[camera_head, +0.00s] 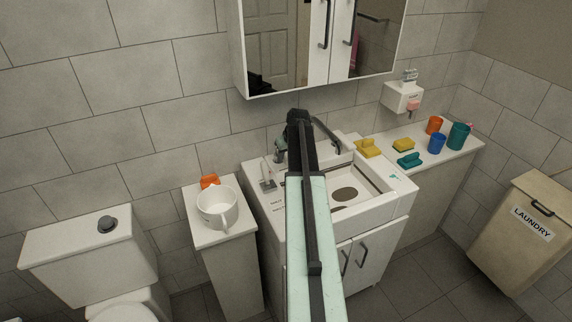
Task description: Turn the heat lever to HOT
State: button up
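The white sink (382,203) stands against the tiled wall, with a dark curved tap spout (327,132) at its back. A small pale upright lever on a base (267,175) stands at the sink's left side. Small lettering lies on the rim in front of it, too small to read for certain. I cannot tell whether this is the heat lever or which way it is set. My arm reaches over the sink, and my gripper (297,117) is at its dark far end, near the tap. Its fingers are not clear. The arm hides part of the basin and tap.
A white mug (217,208) and an orange item (209,182) sit on a narrow cabinet at left, beside the toilet (90,255). Sponges (403,145) and cups (437,143) stand on the right counter. A mirror cabinet (320,45) hangs above. A laundry bin (525,235) stands at right.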

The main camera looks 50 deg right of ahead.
jog(key=shift+w+f, duration=0.1)
jog(key=shift+f, duration=0.1)
grip_shut()
dwell(1.2)
jog(key=shift+d, duration=0.15)
